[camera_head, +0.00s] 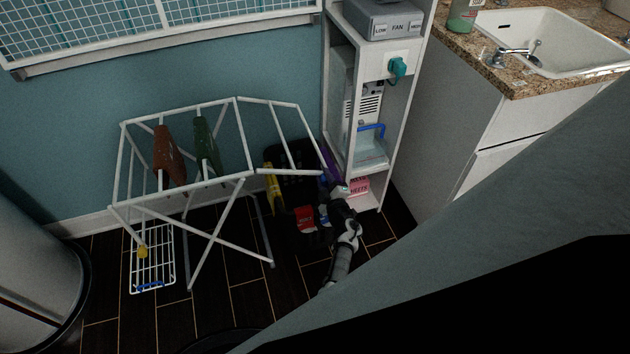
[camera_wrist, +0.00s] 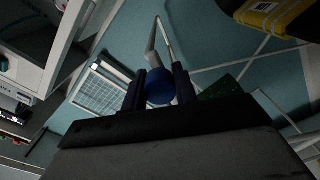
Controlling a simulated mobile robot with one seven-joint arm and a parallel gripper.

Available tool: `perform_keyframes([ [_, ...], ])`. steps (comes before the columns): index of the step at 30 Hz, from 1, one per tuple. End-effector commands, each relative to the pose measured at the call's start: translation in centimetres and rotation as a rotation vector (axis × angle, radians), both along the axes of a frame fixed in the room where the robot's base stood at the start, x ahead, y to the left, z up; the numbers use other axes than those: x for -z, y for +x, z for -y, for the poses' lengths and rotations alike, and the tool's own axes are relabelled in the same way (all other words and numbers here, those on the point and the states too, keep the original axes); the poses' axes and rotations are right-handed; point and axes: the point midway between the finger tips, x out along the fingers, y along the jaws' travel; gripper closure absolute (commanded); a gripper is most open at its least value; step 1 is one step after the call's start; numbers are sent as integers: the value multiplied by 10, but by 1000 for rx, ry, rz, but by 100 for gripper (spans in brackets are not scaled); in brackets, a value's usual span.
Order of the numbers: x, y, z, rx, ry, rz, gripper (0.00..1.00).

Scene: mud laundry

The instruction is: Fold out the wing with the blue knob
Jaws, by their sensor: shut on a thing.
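A white drying rack (camera_head: 183,188) stands by the blue wall in the head view. Its right wing (camera_head: 280,138) extends outward from the top frame toward the cabinet. Its left wing (camera_head: 153,268) hangs low near the floor, with a yellow knob (camera_head: 142,252) on it. My gripper (camera_head: 332,186) is at the right wing's near outer corner. In the wrist view, my gripper (camera_wrist: 160,90) is shut on the blue knob (camera_wrist: 160,86), which sits between the two dark fingers. In the head view I cannot make out this knob.
A dark basket (camera_head: 290,160) with a yellow item stands under the right wing. A narrow white cabinet (camera_head: 368,195) stands close right of my gripper. Brown and green cloths (camera_head: 168,155) hang on the rack. A sink counter (camera_head: 500,90) is further right.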

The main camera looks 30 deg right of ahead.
Motion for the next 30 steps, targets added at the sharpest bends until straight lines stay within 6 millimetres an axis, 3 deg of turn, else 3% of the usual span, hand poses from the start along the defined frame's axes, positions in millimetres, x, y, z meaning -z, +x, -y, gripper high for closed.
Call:
perform_keyframes([
  [1,-19,0,5,1,-43,-7,100],
  [3,-31,-1,9,2,-99,-24,100],
  [12,-70,-3,15,0,-287,-78,100],
  [19,-83,-3,15,0,-361,-102,100],
  [30,-88,-3,15,-1,-391,-108,100],
])
